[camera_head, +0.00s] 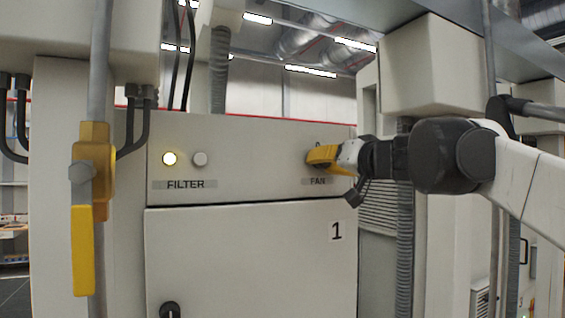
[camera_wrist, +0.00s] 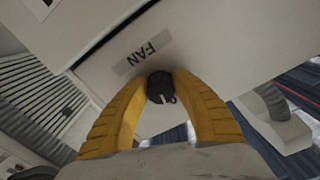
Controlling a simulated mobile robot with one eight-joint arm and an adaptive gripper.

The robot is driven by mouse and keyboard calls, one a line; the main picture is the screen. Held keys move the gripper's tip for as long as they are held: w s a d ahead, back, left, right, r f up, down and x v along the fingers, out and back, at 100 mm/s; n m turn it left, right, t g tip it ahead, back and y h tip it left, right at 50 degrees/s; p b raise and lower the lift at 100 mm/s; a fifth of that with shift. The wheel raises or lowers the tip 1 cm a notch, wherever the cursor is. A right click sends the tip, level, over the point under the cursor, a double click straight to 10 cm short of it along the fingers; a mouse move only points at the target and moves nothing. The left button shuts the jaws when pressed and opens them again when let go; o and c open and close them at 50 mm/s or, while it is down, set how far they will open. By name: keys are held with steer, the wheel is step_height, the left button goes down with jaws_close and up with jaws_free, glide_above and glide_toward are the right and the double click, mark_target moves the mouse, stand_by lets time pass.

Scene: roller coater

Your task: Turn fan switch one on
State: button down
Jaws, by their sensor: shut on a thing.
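The fan switch is a dark rotary knob (camera_wrist: 160,88) below the FAN label (camera_wrist: 142,57) in the wrist view. The label also shows in the head view (camera_head: 318,182), on the front of the cabinet marked 1. My gripper (camera_head: 315,157) reaches the panel from the right. Its two yellow fingers (camera_wrist: 160,84) close around the knob from both sides in the wrist view. In the head view the fingers hide most of the knob, so its exact setting is hard to tell.
A yellow valve handle (camera_head: 83,250) on a pipe stands at the left. A cabinet door (camera_head: 250,260) with a dark knob (camera_head: 170,310) is below.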

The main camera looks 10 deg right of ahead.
steer(key=m, duration=0.4)
steer(key=shift+a+r+m+p, duration=0.1)
steer(key=shift+m+p, duration=0.2)
steer(key=m, duration=0.3)
steer(key=shift+m, duration=0.3)
steer(key=m, duration=0.4)
steer(key=shift+r+p, duration=0.1)
steer(key=shift+p, duration=0.25)
steer(key=shift+m, duration=1.9)
steer(key=c, duration=1)
jaws_free()
steer(key=shift+c, duration=0.2)
